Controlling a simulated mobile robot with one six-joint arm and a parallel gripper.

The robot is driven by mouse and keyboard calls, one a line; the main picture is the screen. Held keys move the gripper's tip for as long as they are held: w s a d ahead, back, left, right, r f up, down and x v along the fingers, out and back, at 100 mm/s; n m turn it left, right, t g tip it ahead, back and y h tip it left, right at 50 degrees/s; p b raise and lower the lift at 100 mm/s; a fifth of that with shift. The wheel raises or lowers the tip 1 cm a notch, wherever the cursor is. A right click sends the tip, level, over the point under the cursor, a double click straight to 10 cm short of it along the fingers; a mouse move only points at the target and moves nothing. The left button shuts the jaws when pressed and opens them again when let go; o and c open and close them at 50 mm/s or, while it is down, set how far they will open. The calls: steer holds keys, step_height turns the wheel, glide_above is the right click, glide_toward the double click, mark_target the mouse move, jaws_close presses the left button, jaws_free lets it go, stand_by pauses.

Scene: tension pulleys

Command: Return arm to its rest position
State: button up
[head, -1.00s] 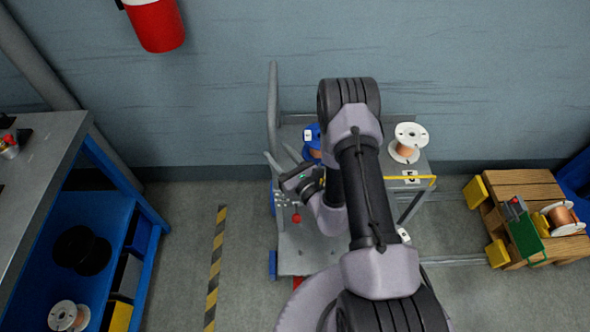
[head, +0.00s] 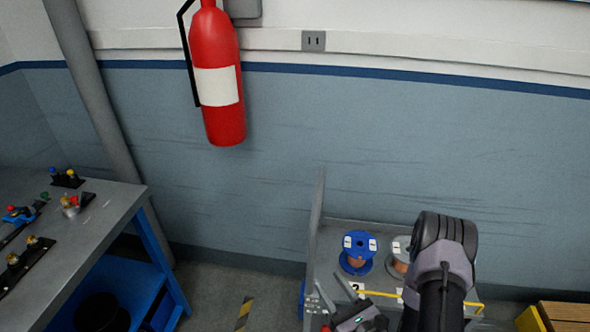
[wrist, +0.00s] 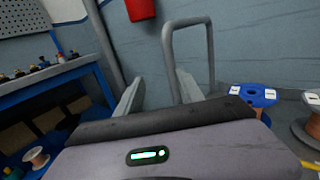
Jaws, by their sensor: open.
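My arm shows at the lower right of the head view, its dark joint and grey link in front of the cart. My gripper (head: 335,289) is at the bottom edge, with two pale fingers spread apart and nothing between them. In the wrist view my gripper (wrist: 157,88) is also open and empty, its fingers pointing toward the wall. A blue spool (head: 358,246) with copper wire stands on the cart (head: 383,232), beyond my gripper. A white spool (head: 399,252) stands right of it, partly hidden by my arm. The wrist view shows the blue spool (wrist: 254,96) to the right of the fingers.
A grey workbench (head: 100,235) with small fittings stands at the left. A red fire extinguisher (head: 217,80) hangs on the wall. The cart's upright handle (wrist: 209,55) rises just beyond my fingers. A wooden pallet (head: 570,312) lies at the lower right.

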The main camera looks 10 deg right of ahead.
steer(key=a+r+n+g+y, duration=0.4)
steer(key=a+r+n+y, duration=0.45)
steer(key=r, duration=0.45)
steer(key=s+a+r+n+g+y, duration=0.3)
steer(key=s+a+r+n+g, duration=0.6)
steer(key=s+n+g, duration=0.25)
steer(key=s+d+n+g+h, duration=0.1)
steer(key=s+n+g+h, duration=0.35)
steer(key=s+h, duration=0.35)
steer(key=w+d+r+n+t+h, duration=0.1)
steer(key=d+r+n+t+h, duration=0.2)
steer(key=d+r+t+h, duration=0.3)
steer(key=d+t+h, duration=0.1)
steer(key=d+t, duration=0.1)
steer(key=d, duration=0.2)
steer(key=shift+w+d, duration=0.15)
steer(key=shift+w, duration=0.15)
